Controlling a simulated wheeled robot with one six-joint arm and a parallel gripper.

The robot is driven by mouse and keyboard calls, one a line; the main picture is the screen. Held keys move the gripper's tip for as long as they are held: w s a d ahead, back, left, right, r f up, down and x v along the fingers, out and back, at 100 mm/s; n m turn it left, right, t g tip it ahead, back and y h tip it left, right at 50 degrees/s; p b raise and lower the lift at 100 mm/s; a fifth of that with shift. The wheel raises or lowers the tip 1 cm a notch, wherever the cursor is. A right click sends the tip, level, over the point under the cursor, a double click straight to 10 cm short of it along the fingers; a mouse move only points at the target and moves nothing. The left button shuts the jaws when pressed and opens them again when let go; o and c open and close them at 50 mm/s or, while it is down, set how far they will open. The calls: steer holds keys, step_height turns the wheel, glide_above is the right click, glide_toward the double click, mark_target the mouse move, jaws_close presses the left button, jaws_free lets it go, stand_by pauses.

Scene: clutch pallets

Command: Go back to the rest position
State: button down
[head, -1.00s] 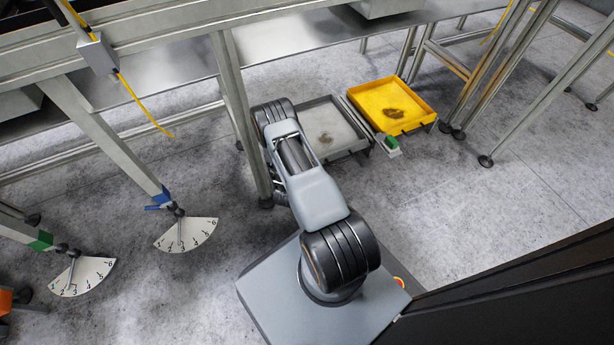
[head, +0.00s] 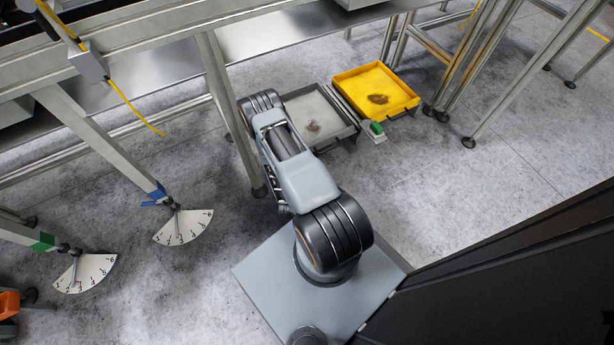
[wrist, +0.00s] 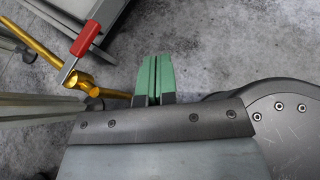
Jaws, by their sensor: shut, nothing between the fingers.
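My gripper (wrist: 153,80) shows in the wrist view with its two green fingers side by side, closed together with nothing between them. Bare grey floor lies around the fingertips in that view. In the head view my arm is folded over my base and reaches toward the metal bench frame; the gripper itself is hidden there behind the arm.
A yellow tray (head: 403,91) and a grey tray (head: 337,108) lie on the floor beyond my arm. A bench leg (head: 231,115) stands close to the arm.

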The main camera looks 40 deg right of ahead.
steer(key=shift+s+a+r, duration=0.1)
steer(key=shift+s+r, duration=0.05)
steer(key=shift+s, duration=0.15)
stand_by(0.4)
steer(key=w+d+r+m+g+h+p, duration=0.15)
steer(key=r+m+g+p, duration=0.45)
steer(key=r, duration=1.4)
steer(key=w+r+m+g+h+p, duration=0.15)
steer(key=r+m+p, duration=0.7)
steer(key=r, duration=1.25)
steer(key=s+a+r+m+t+y+p, duration=0.1)
steer(key=a+r+m+t+y+p, duration=0.1)
steer(key=a+r+p, duration=0.4)
steer(key=s+a+r+m+t+y+p, duration=0.1)
steer(key=a+r+y+p, duration=0.6)
steer(key=r, duration=1)
steer(key=s+a+r+m+t+y+p, duration=0.1)
steer(key=a+r+m+t+y+p, duration=0.2)
steer(key=r, duration=0.9)
steer(key=a+m+y+p, duration=0.2)
steer(key=a+p, duration=0.1)
steer(key=shift+s+a+m, duration=0.2)
steer(key=shift+a+m, duration=0.15)
steer(key=shift+a, duration=0.05)
steer(key=shift+d, duration=0.15)
